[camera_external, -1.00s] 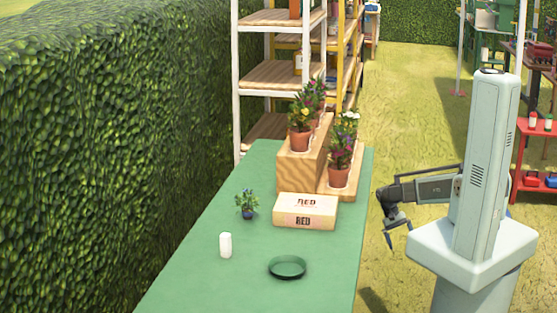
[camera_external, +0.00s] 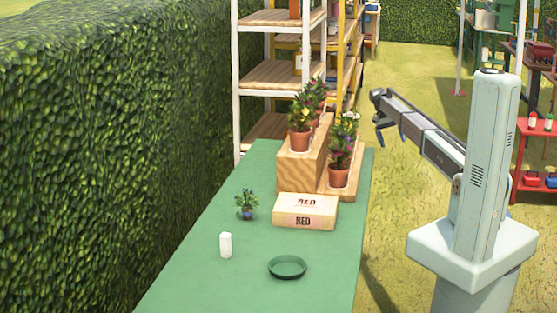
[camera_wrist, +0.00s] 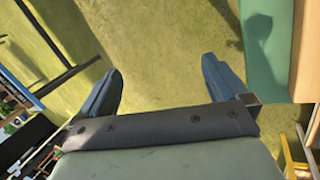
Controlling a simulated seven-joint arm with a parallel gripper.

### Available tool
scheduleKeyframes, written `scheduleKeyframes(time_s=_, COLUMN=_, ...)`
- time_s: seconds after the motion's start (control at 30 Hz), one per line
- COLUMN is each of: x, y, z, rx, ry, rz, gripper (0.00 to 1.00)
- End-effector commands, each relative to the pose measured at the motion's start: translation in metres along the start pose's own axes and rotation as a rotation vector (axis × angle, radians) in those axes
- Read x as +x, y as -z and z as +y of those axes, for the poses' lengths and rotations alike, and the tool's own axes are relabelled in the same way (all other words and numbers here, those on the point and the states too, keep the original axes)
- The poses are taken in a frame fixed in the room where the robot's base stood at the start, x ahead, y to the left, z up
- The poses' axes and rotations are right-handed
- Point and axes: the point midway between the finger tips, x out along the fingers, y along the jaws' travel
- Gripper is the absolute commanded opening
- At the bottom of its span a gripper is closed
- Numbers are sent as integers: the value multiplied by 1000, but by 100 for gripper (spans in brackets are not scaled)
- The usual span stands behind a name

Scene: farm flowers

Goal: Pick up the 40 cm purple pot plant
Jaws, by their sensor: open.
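Several potted plants in terracotta pots stand on a stepped wooden stand. The front plant on the low step (camera_external: 340,160) has pinkish-purple flowers, with a pale-flowered one (camera_external: 349,126) behind it. On the upper step are a plant with yellowish and reddish blooms (camera_external: 299,118) and a purplish-pink one (camera_external: 318,98) behind. I cannot tell any plant's height. My gripper (camera_external: 380,115) is raised to the right of the stand, beyond the table's right edge, apart from all plants. In the wrist view my gripper (camera_wrist: 160,77) is open and empty; no plant shows there.
The green table (camera_external: 200,285) holds a wooden box marked RED (camera_external: 306,212), a small blue-flowered plant (camera_external: 247,205), a white cylinder (camera_external: 225,245) and a green saucer (camera_external: 287,268). A hedge (camera_external: 110,150) lines the left; shelves (camera_external: 268,74) stand behind.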

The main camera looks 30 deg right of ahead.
Motion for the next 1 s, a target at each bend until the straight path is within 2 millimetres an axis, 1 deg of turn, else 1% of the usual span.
scheduleKeyframes(time_s=0.03, x=-33, y=-2, z=-16, rx=-7, ry=29, rz=16, gripper=100)
scheduleKeyframes(time_s=0.07, x=-50, y=-6, z=-25, rx=-12, ry=45, rz=23, gripper=100)
scheduleKeyframes(time_s=0.1, x=-74, y=-13, z=-37, rx=-19, ry=69, rz=32, gripper=100)
scheduleKeyframes(time_s=0.17, x=-110, y=-28, z=-57, rx=-37, ry=108, rz=45, gripper=100)
scheduleKeyframes(time_s=0.2, x=-136, y=-40, z=-71, rx=-53, ry=135, rz=54, gripper=100)
scheduleKeyframes(time_s=0.27, x=-173, y=-61, z=-92, rx=-78, ry=178, rz=64, gripper=100)
scheduleKeyframes(time_s=0.3, x=-197, y=-76, z=-106, rx=-98, ry=207, rz=70, gripper=100)
scheduleKeyframes(time_s=0.37, x=-230, y=-100, z=-124, rx=-127, ry=247, rz=77, gripper=100)
scheduleKeyframes(time_s=0.4, x=-250, y=-116, z=-135, rx=-146, ry=272, rz=81, gripper=100)
scheduleKeyframes(time_s=0.5, x=-293, y=-152, z=-157, rx=-189, ry=325, rz=86, gripper=100)
scheduleKeyframes(time_s=0.6, x=-323, y=-181, z=-171, rx=-222, ry=364, rz=88, gripper=100)
scheduleKeyframes(time_s=0.7, x=-342, y=-200, z=-180, rx=-243, ry=388, rz=87, gripper=100)
scheduleKeyframes(time_s=0.73, x=-345, y=-203, z=-181, rx=-246, ry=392, rz=87, gripper=100)
scheduleKeyframes(time_s=0.8, x=-349, y=-209, z=-183, rx=-252, ry=398, rz=87, gripper=100)
scheduleKeyframes(time_s=0.87, x=-348, y=-211, z=-185, rx=-255, ry=400, rz=87, gripper=100)
scheduleKeyframes(time_s=1.0, x=-336, y=-211, z=-189, rx=-255, ry=400, rz=86, gripper=100)
